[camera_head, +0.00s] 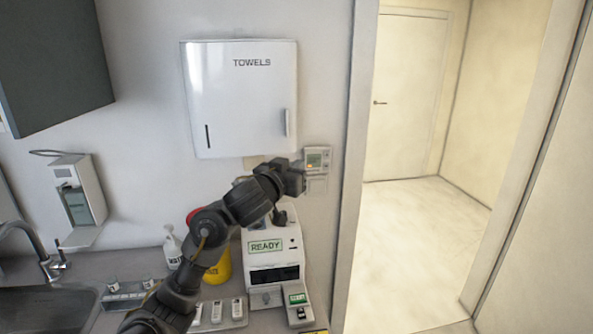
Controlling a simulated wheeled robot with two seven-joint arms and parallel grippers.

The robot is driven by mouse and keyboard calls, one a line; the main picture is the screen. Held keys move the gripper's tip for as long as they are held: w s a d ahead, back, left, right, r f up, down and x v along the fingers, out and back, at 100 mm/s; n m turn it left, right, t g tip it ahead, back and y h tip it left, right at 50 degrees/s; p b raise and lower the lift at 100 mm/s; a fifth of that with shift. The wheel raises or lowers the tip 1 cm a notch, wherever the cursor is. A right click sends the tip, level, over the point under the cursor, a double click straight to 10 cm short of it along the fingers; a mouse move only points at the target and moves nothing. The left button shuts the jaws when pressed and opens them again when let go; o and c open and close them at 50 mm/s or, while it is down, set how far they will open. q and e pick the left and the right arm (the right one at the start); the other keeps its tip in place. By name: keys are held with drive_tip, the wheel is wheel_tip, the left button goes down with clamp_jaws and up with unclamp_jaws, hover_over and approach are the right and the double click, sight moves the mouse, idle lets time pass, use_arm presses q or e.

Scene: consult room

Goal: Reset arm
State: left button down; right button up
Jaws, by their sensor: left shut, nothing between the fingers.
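My left arm rises from the bottom of the head view, and its dark left gripper (295,178) is raised in front of the wall. The gripper is shut and empty. My right gripper is out of view.
A white machine marked READY (266,261) stands on the counter below the gripper. My arm partly hides a yellow container (219,268). A white towel dispenser (240,98) hangs above. A sink (45,310) is at left, an open doorway (410,230) at right.

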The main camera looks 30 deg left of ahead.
use_arm(q)
drive_tip(key=shift+s+d+r, duration=0.1)
drive_tip(key=shift+s+d, duration=0.1)
drive_tip(key=shift+s, duration=0.2)
drive_tip(key=shift+w, duration=0.1)
